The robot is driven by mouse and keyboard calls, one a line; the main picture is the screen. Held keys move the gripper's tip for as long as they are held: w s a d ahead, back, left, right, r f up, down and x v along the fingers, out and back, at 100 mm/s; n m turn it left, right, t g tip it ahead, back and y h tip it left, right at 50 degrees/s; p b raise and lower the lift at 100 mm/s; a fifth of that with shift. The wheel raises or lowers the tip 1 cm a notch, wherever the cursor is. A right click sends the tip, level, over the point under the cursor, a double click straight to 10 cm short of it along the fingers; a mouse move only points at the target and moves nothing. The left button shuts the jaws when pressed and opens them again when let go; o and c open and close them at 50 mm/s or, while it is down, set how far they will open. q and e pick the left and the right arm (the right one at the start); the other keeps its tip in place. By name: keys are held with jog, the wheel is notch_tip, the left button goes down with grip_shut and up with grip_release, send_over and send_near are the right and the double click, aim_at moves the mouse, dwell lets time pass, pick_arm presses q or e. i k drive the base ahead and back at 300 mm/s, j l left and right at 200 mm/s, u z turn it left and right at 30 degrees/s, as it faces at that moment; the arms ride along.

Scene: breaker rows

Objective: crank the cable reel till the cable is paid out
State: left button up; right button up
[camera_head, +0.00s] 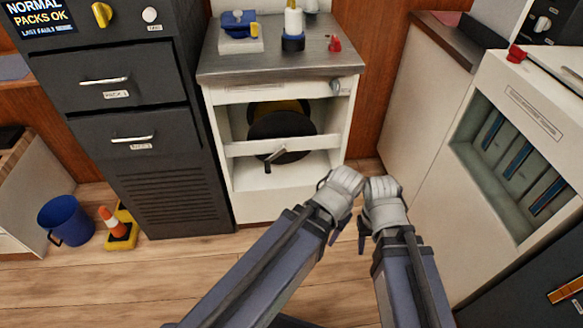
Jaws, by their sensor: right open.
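The cable reel (282,126) sits inside the open bay of the white cabinet, a dark disc with a yellow edge at its top. A white crossbar hides part of it. The crank (275,156) sticks out below the crossbar, with its dark grip at the lower left end. My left gripper (335,200) is in front of the cabinet's lower right corner, apart from the crank; its jaws are mostly hidden. My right gripper (376,215) is open close beside it, farther right of the crank. Neither gripper touches the reel.
The white cabinet's grey top (270,62) holds a blue vise, a bottle and a small red item. A dark drawer cabinet (130,110) stands left. A blue bucket (66,219) and an orange cone (113,222) are on the floor. A white bin unit (520,130) stands right.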

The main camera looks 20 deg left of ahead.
aim_at(282, 118)
jog(key=j+z, duration=0.5)
jog(key=z, duration=0.2)
jog(key=k+j+z, duration=0.1)
jog(key=z, duration=0.25)
jog(key=k+j+z, duration=0.1)
jog(key=k+j, duration=0.15)
jog(key=j, duration=0.25)
jog(key=k+j+z, duration=0.1)
jog(key=k+j, duration=0.15)
jog(key=j, duration=0.3)
jog(key=k+j+z, duration=0.15)
jog(key=j, duration=0.3)
jog(key=k+j+z, duration=0.1)
jog(key=k+j, duration=0.3)
